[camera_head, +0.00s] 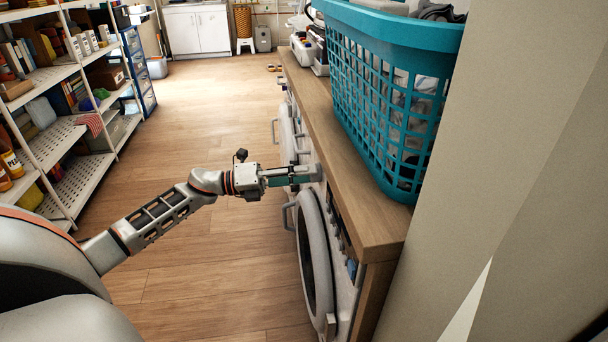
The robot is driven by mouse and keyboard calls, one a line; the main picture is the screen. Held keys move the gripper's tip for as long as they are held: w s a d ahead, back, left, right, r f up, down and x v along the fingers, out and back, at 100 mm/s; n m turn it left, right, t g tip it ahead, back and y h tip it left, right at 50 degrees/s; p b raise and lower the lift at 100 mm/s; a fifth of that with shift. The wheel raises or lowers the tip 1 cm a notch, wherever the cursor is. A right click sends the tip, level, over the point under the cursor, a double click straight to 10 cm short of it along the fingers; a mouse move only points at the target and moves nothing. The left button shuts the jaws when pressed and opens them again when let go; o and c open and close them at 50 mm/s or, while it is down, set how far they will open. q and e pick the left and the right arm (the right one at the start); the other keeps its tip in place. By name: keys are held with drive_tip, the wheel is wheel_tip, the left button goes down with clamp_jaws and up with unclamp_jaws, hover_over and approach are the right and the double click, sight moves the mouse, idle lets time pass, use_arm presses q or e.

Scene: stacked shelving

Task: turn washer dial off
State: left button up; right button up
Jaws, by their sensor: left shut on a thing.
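The washer (343,290) stands under a wooden counter on the right, its round door (315,255) facing left. Its control strip (341,228) runs just below the counter edge, seen at a steep angle. My left arm reaches in from the left, and my left gripper (312,174) is at the upper front of the machines, beneath the counter edge. Its fingers are shut on what seems to be the washer dial. The dial is hidden by the fingers, so its setting cannot be read. My right gripper is out of view.
A teal laundry basket (388,110) with clothes stands on the wooden counter (350,180). A second round-door machine (287,125) is farther back. White shelves (78,127) with goods line the left. The wooden floor (200,110) between is clear. A wall is close at right.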

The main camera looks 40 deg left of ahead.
use_arm(q)
drive_tip(key=o, duration=1.1)
drive_tip(key=v, duration=1.2)
drive_tip(key=shift+a, duration=0.1)
